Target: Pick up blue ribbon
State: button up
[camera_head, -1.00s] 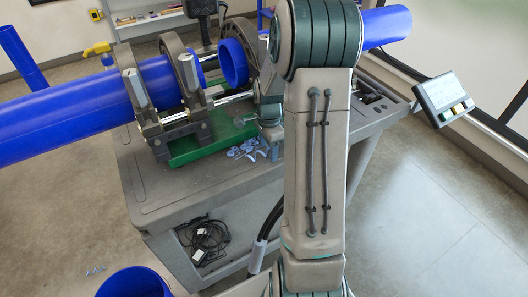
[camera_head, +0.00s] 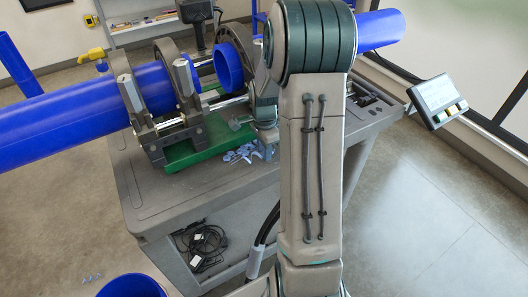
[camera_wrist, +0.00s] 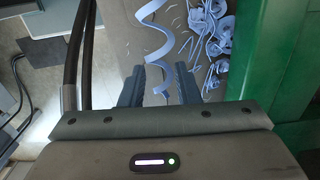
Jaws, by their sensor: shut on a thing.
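A curled light-blue ribbon (camera_wrist: 155,42) runs down between the two dark fingers of my gripper (camera_wrist: 158,78) in the wrist view. The fingers are shut on it. More blue ribbons (camera_wrist: 210,32) lie in a loose pile just right of it, close to the green tray. In the head view the ribbon pile (camera_head: 242,154) lies on the grey cart top at the green tray's front right. My gripper (camera_head: 266,141) is beside the pile there, partly hidden by my arm, and the held ribbon cannot be told apart from the pile.
A green tray (camera_head: 205,148) sits under the clamp machine (camera_head: 190,97), which holds a large blue pipe (camera_head: 65,115). The grey cart (camera_head: 165,202) has coiled cables (camera_head: 205,243) on its lower shelf. A blue bin (camera_head: 132,287) stands in front. A control panel (camera_head: 437,97) is at right.

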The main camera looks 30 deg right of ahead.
notch_tip(320, 180, up, 3)
jog(key=shift+w+r, duration=0.1)
jog(key=s+d+r+b, duration=0.1)
jog(key=s+d+r, duration=0.5)
jog(key=s+d, duration=0.2)
jog(key=shift+d+r, duration=0.25)
jog(key=shift+r, duration=0.1)
jog(key=shift+s, duration=0.1)
